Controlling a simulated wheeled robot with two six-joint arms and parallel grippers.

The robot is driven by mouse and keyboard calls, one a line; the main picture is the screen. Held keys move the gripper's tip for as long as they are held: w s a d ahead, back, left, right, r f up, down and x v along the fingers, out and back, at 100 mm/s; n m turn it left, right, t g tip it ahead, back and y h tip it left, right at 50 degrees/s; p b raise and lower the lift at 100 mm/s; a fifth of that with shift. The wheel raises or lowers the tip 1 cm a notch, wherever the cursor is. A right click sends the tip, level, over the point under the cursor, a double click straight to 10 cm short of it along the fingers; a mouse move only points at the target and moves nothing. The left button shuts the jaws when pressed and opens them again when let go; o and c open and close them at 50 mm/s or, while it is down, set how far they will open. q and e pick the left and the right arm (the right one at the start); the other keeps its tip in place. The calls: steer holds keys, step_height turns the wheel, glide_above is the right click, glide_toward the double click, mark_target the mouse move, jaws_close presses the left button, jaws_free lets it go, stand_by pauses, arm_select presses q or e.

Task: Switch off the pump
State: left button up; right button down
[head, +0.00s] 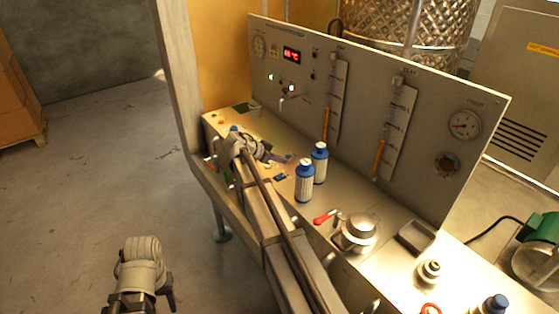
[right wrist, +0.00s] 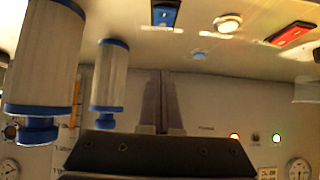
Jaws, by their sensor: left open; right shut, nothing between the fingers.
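In the right wrist view, which shows the bench upside down, a blue switch (right wrist: 165,14) and a red switch (right wrist: 292,34) sit on the bench top, with a round pale button (right wrist: 228,22) between them. I cannot tell which belongs to the pump. In the head view a small blue piece (head: 281,177) lies on the bench close to my right gripper (head: 277,159). My right gripper is shut and empty, its fingers (right wrist: 162,100) together over the bench, pointing towards the panel. My left gripper (head: 140,298) is open and empty, low over the floor, away from the bench.
Two white bottles with blue caps (head: 304,183) (head: 320,162) stand just right of my right gripper. A metal pot (head: 358,232) and red-handled part (head: 324,217) are nearer.

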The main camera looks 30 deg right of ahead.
steer(key=a+r+p, duration=0.5)
steer(key=r, duration=0.1)
steer(key=shift+s+r+p, duration=0.3)
steer(key=shift+r, duration=0.1)
steer(key=shift+a, duration=0.15)
steer(key=s+a+f+n+y, duration=0.3)
steer(key=s+a+n, duration=0.4)
steer(key=a, duration=0.4)
steer(key=s+a+f+n+y, duration=0.3)
steer(key=s+a+n, duration=0.4)
steer(key=s+a, duration=0.3)
steer(key=s+a+f+n+g+y+b, duration=0.1)
steer(key=s+a+f+n+y, duration=0.2)
steer(key=s+a+n, duration=0.3)
steer(key=s+a, duration=0.3)
steer(key=a, duration=0.3)
steer(key=shift+s+a+f+n, duration=0.15)
steer(key=shift+s+n, duration=0.05)
steer(key=shift+n, duration=0.2)
